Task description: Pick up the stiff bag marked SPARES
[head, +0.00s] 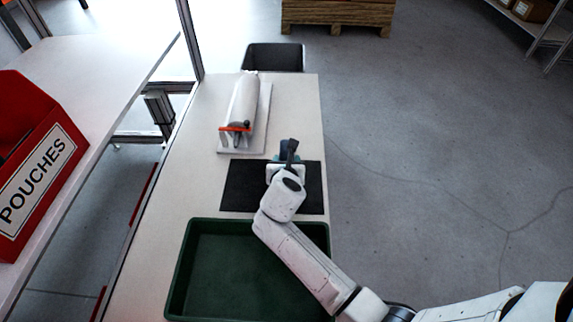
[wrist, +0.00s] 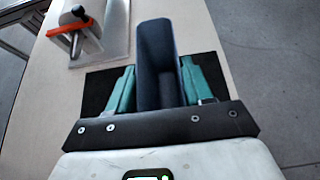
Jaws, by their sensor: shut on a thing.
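A stiff, dark blue bag (wrist: 155,62) stands up between the two teal fingers of my gripper (wrist: 158,78) in the wrist view. My gripper is shut on it, with one finger at each side. No SPARES lettering shows on the faces I can see. In the head view the bag (head: 291,147) is a small dark shape just past my gripper (head: 284,157), over the far right part of a black mat (head: 240,185). My wrist hides much of it. I cannot tell whether the bag touches the mat.
A green tray (head: 178,275) lies at the near end of the bench, with a bare floor. A white roll (head: 243,100) on a grey plate, with an orange-red part, stands beyond the mat. A red bin marked POUCHES (head: 40,180) is on the left table. Open floor lies right.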

